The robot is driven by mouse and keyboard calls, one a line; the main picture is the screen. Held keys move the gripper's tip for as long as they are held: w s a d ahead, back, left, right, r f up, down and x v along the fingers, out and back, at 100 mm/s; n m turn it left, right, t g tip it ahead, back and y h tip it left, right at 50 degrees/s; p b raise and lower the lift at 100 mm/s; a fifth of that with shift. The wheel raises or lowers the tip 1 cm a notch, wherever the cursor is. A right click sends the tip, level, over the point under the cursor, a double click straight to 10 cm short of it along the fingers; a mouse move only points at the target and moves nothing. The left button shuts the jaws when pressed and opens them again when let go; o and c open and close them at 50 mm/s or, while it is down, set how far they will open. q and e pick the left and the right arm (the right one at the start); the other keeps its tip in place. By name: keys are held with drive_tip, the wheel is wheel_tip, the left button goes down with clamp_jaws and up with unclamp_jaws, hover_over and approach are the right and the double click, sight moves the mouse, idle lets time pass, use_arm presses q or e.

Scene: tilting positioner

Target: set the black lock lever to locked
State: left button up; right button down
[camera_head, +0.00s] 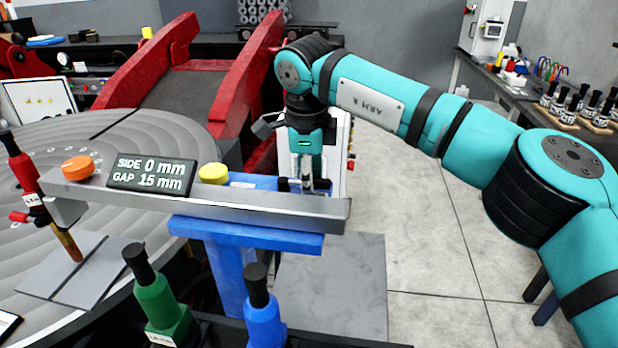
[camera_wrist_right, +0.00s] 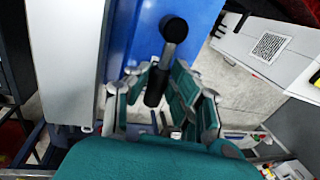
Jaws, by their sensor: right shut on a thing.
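The black lock lever (camera_wrist_right: 172,32) shows in the right wrist view as a round-ended black handle on the blue bracket (camera_wrist_right: 145,50). Its lower part lies between the fingers of my right gripper (camera_wrist_right: 160,95), which is shut on it. In the head view my right gripper (camera_head: 308,183) points down at the right end of the grey beam, beside the blue bracket (camera_head: 245,235). The lever is mostly hidden there; only a small black part (camera_head: 284,185) shows left of the fingers. I cannot tell which lock position the lever is in. My left gripper is out of view.
On the grey beam (camera_head: 225,203) are an orange knob (camera_head: 78,168), a yellow knob (camera_head: 213,173) and a display (camera_head: 152,175) reading SIDE 0 mm, GAP 15 mm. Green (camera_head: 160,305) and blue (camera_head: 262,315) black-topped holders stand in front.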

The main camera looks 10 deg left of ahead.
drive_tip(key=shift+s+r+m, duration=0.1)
drive_tip(key=shift+m, duration=0.2)
idle(0.4)
drive_tip(key=c, duration=1.2)
unclamp_jaws()
drive_tip(key=shift+o, duration=0.2)
wheel_tip(320, 180, up, 12)
drive_tip(key=s, duration=0.2)
drive_tip(key=shift+s, duration=0.25)
drive_tip(key=shift+f, duration=0.25)
